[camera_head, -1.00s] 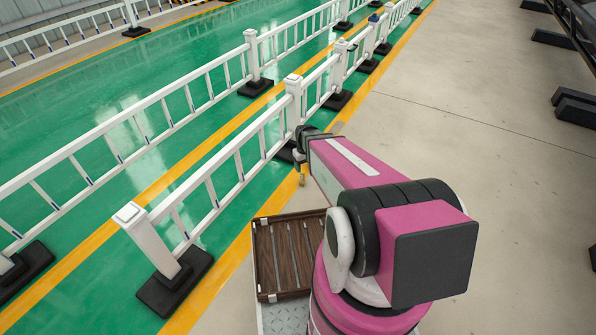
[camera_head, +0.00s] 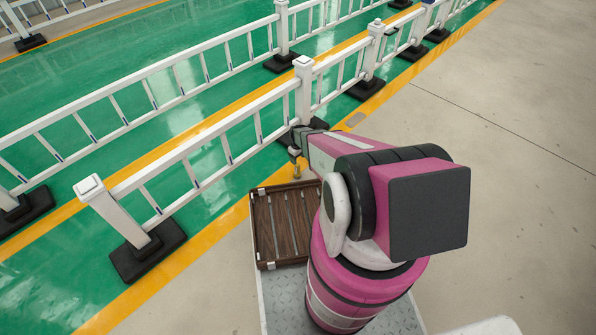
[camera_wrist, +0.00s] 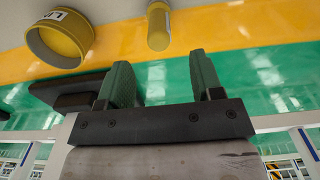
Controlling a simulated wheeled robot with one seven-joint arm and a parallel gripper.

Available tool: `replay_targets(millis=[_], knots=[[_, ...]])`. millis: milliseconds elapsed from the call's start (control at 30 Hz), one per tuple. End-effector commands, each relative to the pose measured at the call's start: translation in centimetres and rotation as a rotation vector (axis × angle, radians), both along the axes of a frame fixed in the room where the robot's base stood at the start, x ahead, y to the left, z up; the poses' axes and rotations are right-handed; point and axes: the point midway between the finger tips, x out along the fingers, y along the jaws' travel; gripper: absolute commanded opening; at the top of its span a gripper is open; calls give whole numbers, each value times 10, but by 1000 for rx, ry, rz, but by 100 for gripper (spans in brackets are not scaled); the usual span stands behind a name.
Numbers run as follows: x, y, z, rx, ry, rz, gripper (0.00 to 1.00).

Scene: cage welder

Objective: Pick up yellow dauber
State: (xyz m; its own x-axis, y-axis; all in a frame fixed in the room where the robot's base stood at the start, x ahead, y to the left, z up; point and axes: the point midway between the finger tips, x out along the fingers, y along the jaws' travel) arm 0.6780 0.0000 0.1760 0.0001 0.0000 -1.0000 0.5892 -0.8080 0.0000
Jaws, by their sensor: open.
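The wrist view shows a yellow cylinder (camera_wrist: 159,27), which looks like the dauber, at the top middle, cut by the frame edge. It lies beyond my open gripper (camera_wrist: 160,62), roughly in line with the gap between the two dark green fingers. Nothing is between the fingers. In the head view my pink arm reaches toward the fence and the fingers are too small to make out.
A yellow round container (camera_wrist: 60,42) with a white label sits left of the cylinder in the wrist view. A white fence (camera_head: 205,140) on black feet stands near my arm. A brown slatted tray (camera_head: 287,266) rests on my base. Grey floor at right is clear.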

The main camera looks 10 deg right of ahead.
Motion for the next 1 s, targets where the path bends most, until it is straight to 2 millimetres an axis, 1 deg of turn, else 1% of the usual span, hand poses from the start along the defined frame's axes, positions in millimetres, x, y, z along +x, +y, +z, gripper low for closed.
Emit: replay_targets(millis=[33, 200, 300, 467, 567, 700, 800, 900, 1000], knots=[[1, 0, -8, 0, 0, 0, 60], [2, 0, -34, 0, 1, -1, 60], [2, 0, -44, 0, 0, -1, 60], [2, 0, -52, 0, 0, -2, 60], [5, 1, -63, 0, 0, -2, 60], [10, 1, -83, 0, 1, -2, 60], [9, 1, -95, 0, 0, -2, 60], [8, 1, -99, 0, 0, -2, 60], [7, 1, -98, 0, 0, -2, 60]])
